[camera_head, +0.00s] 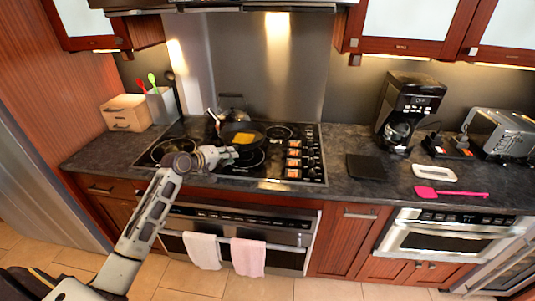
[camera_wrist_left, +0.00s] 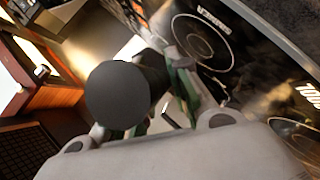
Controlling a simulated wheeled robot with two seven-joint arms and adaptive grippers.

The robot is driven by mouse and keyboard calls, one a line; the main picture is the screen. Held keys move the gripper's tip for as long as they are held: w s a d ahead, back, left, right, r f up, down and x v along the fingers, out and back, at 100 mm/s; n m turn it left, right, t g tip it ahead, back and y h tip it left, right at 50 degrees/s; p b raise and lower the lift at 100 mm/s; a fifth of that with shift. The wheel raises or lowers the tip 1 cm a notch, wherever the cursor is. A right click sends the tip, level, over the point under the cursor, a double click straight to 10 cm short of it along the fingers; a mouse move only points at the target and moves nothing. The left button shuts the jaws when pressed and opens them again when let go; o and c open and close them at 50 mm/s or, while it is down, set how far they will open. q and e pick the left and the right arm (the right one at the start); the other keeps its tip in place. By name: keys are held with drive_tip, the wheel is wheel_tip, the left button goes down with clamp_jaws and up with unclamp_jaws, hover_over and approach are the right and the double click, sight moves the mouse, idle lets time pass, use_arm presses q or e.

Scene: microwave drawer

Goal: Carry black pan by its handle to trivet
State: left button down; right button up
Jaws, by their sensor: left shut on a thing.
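The black pan (camera_head: 256,129) is on the black cooktop among the burners, with yellow food in it. I cannot tell whether it touches the burner or is slightly raised. My left gripper (camera_head: 229,155) is at the pan's near side, shut on its handle, which it mostly hides. In the left wrist view a dark rounded handle end (camera_wrist_left: 118,95) sits between the fingers of the left gripper (camera_wrist_left: 165,100). A flat black square, seemingly the trivet (camera_head: 366,167), lies on the counter right of the cooktop. My right gripper is out of view.
A kettle (camera_head: 232,112) stands behind the pan.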

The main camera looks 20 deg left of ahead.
use_arm(q)
drive_tip(key=shift+w+r, duration=0.1)
drive_tip(key=shift+r, duration=0.15)
